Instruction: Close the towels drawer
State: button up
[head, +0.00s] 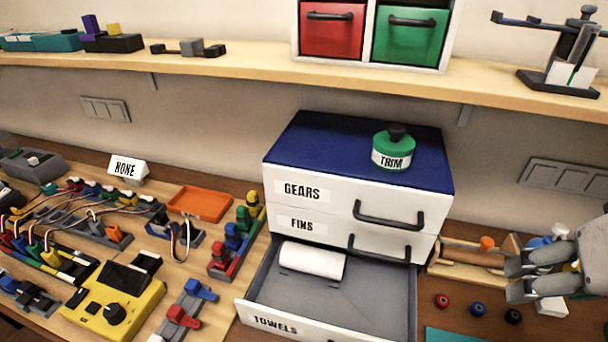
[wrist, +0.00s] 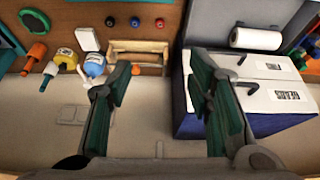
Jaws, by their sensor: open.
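The towels drawer (head: 275,322) is the lowest drawer of a white cabinet with a blue top (head: 310,140). It is pulled out, with its grey inside showing and its label at the lower edge of the head view. A white roll (head: 312,260) lies inside at the back; it also shows in the wrist view (wrist: 257,38). The drawer's handle is mostly cut off by the lower edge of the head view. My gripper (head: 513,279) is open and empty, to the right of the drawer and apart from it. In the wrist view, its fingers (wrist: 168,98) stand wide apart.
The gears drawer (head: 300,190) and fins drawer (head: 303,224) above are shut, with black handles. A green TRIM container (head: 393,152) stands on the cabinet. Servo parts crowd the left.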

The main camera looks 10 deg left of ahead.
aim_at(374, 300)
jog(key=u, duration=0.9)
jog(key=k+l+z, duration=0.65)
jog(key=z, duration=0.15)
jog(key=l, duration=0.1)
